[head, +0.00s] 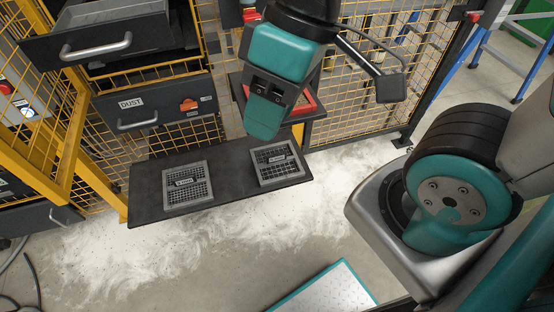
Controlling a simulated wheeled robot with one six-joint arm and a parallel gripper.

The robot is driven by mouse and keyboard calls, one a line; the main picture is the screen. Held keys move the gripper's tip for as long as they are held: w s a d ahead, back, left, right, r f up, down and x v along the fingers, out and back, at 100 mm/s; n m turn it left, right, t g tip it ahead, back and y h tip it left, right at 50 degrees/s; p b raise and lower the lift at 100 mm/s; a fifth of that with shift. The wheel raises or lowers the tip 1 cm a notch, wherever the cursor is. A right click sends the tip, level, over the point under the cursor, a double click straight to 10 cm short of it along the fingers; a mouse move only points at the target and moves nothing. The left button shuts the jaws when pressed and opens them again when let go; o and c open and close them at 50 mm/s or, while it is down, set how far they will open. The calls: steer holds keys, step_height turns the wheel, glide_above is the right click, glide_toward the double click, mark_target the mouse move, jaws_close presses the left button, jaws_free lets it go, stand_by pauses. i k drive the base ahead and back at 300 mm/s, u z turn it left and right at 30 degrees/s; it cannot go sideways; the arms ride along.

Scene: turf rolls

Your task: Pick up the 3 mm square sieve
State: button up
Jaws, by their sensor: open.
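Two square grey sieves lie flat on a dark shelf (226,201) in the head view. The left sieve (186,188) has a finer-looking mesh. The right sieve (276,163) has larger-looking openings. My gripper (270,100), teal and dark grey, hangs from the top middle, above and behind the right sieve in the picture. It is open and holds nothing that I can see. Its fingertips are not clearly shown.
Yellow mesh fencing (345,115) stands behind the shelf. A drawer labelled DUST (160,100) and an open drawer (100,40) are at left. A red-rimmed tray (309,104) sits behind my gripper. Pale powder (130,250) covers the floor in front. A blue ladder-like frame (490,50) stands at right.

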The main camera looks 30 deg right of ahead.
mark_target(188, 181)
steer(key=k, duration=0.5)
steer(key=u, duration=0.75)
steer(key=i, duration=1.3)
steer(key=z, duration=0.1)
